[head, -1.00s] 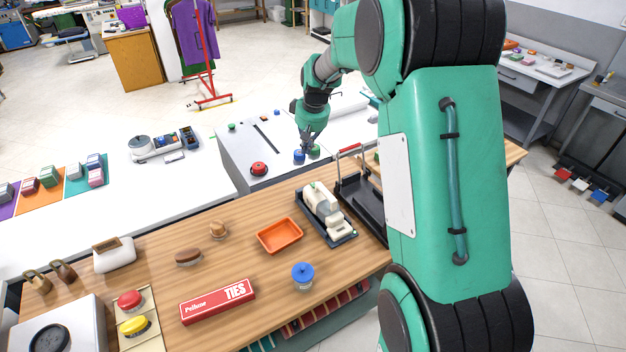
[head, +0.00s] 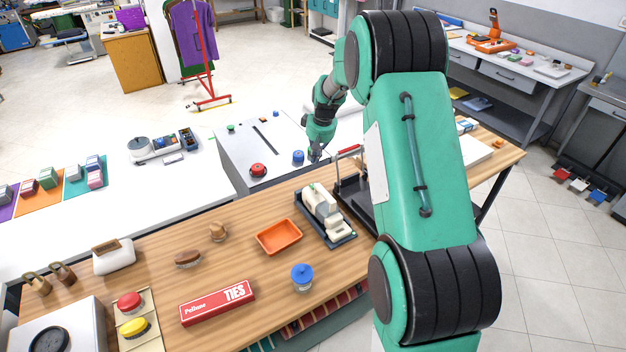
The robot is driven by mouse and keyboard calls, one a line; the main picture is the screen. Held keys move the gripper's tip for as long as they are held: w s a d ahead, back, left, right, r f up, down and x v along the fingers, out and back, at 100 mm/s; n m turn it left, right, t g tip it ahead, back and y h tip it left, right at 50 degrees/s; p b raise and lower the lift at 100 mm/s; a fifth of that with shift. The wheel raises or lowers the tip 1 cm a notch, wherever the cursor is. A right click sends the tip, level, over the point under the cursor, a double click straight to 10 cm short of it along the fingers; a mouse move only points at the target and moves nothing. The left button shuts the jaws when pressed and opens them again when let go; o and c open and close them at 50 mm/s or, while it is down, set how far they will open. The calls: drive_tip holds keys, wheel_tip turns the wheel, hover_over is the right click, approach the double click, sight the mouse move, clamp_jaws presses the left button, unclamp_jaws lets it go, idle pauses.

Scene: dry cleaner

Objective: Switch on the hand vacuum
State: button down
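A cream appliance that looks like the hand vacuum (head: 322,204) lies in a dark tray (head: 341,241) on the wooden counter, right of the orange tray. A small green spot shows near its far end; its switch is too small to make out. My gripper (head: 316,156) is beyond the vacuum, pointing down near the right side of the grey box with knobs. It is apart from the vacuum. Its fingers are small and dark here, so I cannot tell whether they are open or shut.
A black frame with a red handle (head: 349,149) stands right of the vacuum, close to my arm. The orange tray (head: 279,237), a blue-lidded jar (head: 302,276) and a red ties box (head: 217,302) are nearby. The grey box (head: 240,160) carries red and blue knobs.

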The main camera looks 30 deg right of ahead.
drive_tip(key=shift+f, duration=0.1)
drive_tip(key=b, duration=0.1)
hover_over(313, 188)
drive_tip(key=x, duration=0.3)
drive_tip(key=s+x, duration=0.1)
drive_tip(key=x, duration=0.3)
drive_tip(key=s+x, duration=0.1)
drive_tip(key=x, duration=0.3)
drive_tip(key=shift+d+f, duration=0.1)
drive_tip(key=shift+f, duration=0.25)
drive_tip(key=shift+s+f, duration=0.15)
drive_tip(key=shift+f, duration=0.9)
drive_tip(key=shift+s+f+b, duration=0.2)
drive_tip(key=shift+f+b, duration=0.3)
drive_tip(key=shift+f, duration=0.05)
drive_tip(key=shift+s, duration=0.15)
